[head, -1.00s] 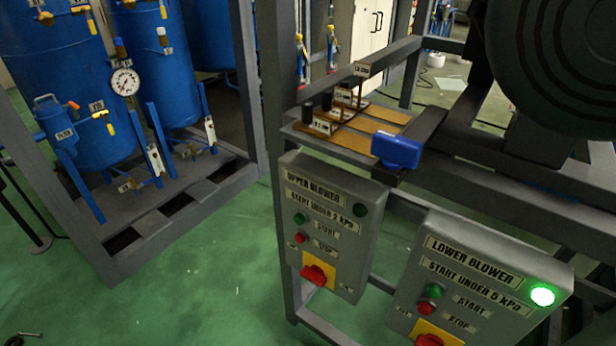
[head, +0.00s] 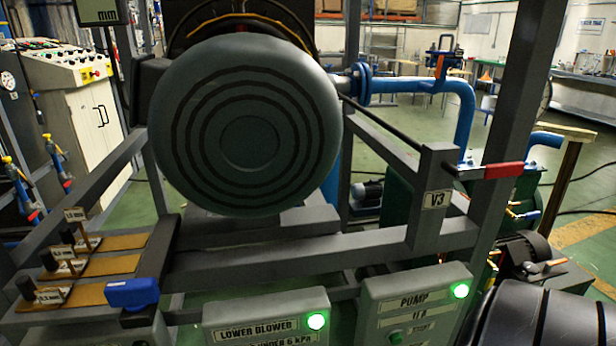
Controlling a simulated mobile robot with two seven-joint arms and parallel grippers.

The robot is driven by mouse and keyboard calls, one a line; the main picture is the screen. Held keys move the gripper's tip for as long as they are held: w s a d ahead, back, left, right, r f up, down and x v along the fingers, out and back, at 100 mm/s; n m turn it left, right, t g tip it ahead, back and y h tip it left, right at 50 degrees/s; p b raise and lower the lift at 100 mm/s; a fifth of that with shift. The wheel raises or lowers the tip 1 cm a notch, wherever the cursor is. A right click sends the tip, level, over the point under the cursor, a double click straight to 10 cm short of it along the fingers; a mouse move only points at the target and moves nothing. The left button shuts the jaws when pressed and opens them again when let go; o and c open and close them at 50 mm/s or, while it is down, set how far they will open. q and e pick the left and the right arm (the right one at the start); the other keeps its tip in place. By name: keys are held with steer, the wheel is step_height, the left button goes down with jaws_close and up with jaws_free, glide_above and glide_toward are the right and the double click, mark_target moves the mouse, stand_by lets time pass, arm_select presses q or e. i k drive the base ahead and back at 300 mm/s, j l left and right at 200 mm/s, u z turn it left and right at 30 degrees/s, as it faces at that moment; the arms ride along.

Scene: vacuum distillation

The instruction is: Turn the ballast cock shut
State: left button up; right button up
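No part in the head view is labelled as the ballast cock, and I cannot tell which part it is. Small blue fittings (head: 524,213) with an orange piece sit low on the dark green machinery at the right. A small orange-red piece (head: 556,262) shows on the black machine below them; both are too small to read a setting. A lever with a red grip (head: 490,171) points right from the grey post marked V3 (head: 437,200). Neither of my grippers is in view.
A large grey round cover (head: 245,125) fills the upper middle. Grey frame beams cross below it. Blue pipework (head: 425,86) runs behind.

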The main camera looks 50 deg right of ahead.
mark_target(536, 214)
steer(key=z, duration=2.9)
